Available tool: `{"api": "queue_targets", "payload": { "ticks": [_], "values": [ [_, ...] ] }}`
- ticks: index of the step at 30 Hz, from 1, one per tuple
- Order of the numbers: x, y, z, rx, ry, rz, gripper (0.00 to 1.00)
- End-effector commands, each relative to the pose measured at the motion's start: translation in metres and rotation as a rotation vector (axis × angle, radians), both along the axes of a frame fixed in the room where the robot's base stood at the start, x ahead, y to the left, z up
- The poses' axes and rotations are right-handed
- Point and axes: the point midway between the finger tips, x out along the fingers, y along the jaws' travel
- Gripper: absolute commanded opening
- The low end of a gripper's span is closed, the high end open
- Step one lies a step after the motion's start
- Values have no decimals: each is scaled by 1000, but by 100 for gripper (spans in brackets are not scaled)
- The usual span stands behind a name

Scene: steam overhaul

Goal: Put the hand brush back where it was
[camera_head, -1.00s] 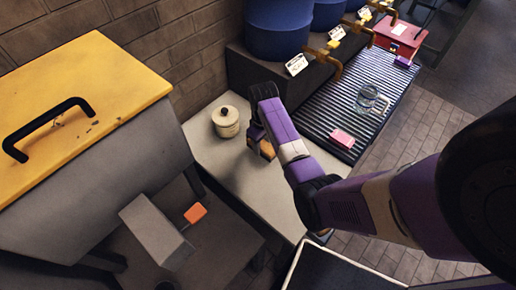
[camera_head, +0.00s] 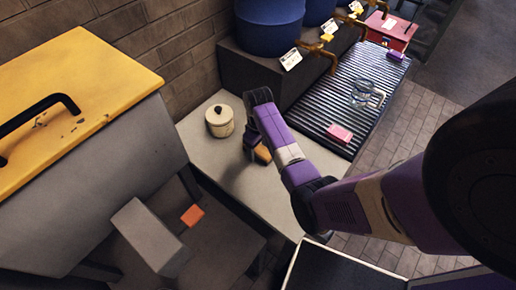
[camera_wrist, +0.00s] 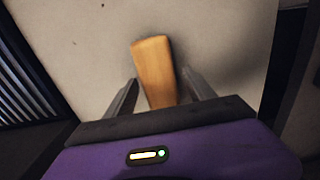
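A tan wooden piece (camera_head: 262,154), which looks like part of the hand brush, is at my gripper (camera_head: 250,141) over the pale bench top. In the wrist view the piece (camera_wrist: 154,66) lies between the two fingers of my gripper (camera_wrist: 160,80), its far end reaching past the fingertips. Narrow gaps show on both sides, so the fingers look open around it. No bristles show. I cannot tell whether it touches the bench. A shadow falls beside it.
A lidded cream pot (camera_head: 219,121) stands on the bench (camera_head: 205,150) left of my gripper. A ribbed tray (camera_head: 340,90) with a pink block (camera_head: 339,133) and a glass mug (camera_head: 367,96) lies to the right. A yellow-topped grey cabinet (camera_head: 75,90) is at left.

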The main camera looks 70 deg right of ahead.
Motion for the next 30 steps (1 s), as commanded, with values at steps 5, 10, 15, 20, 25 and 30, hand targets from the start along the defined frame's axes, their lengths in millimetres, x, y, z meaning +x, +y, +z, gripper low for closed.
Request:
{"api": "queue_targets", "payload": {
  "ticks": [5,10,15,20,25,30],
  "values": [
    [0,0,2,0,0,0,63],
    [1,-1,17,-3,-2,0,63],
    [1,-1,50,-4,-4,0,63],
    [1,-1,83,-3,-3,0,63],
    [1,-1,110,-2,-3,0,63],
    [0,1,120,-2,-1,1,63]
  ]
}}
